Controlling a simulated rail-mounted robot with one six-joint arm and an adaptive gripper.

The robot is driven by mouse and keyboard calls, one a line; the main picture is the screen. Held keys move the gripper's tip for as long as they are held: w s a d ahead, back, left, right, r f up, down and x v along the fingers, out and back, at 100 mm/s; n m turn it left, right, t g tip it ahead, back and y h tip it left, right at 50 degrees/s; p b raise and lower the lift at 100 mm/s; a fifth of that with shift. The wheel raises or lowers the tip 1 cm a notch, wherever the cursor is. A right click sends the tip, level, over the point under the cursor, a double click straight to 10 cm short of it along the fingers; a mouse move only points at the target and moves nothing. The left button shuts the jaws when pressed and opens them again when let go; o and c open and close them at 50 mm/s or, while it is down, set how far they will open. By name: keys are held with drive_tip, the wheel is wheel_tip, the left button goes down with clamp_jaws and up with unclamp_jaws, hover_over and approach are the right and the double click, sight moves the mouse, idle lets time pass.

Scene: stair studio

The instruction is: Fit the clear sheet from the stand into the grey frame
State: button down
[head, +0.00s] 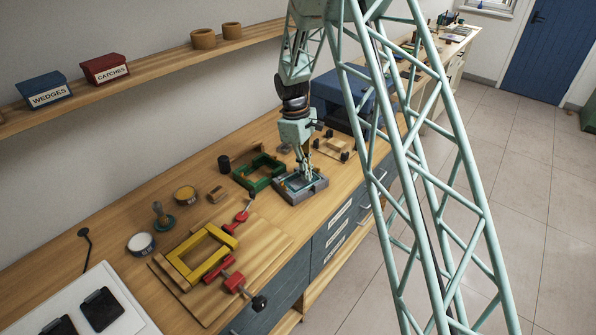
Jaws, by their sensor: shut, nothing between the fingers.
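The grey frame (311,193) lies on the wooden bench near its front edge. My gripper (305,173) points down, directly over the frame's opening, with its fingers shut and nothing visible between them. The inside of the frame looks pale and bluish. I cannot tell whether the clear sheet lies in it. I cannot make out the sheet anywhere else, and I cannot identify its stand for sure. My gripper hides part of the frame's far side, and whether the fingertips touch anything is too small to tell.
A green frame (238,179) sits just left of the grey one. A yellow frame (221,235) with red clamps lies on a board nearer. Small pots and a blue box (327,88) stand along the bench. A shelf (150,75) runs along the wall above.

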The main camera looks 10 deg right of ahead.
drive_tip(key=shift+s+f, duration=0.1)
drive_tip(key=shift+f, duration=0.7)
drive_tip(key=shift+w+a, duration=0.25)
drive_tip(key=shift+r, duration=0.65)
drive_tip(key=shift+r+p, duration=0.2)
drive_tip(key=shift+p, duration=0.1)
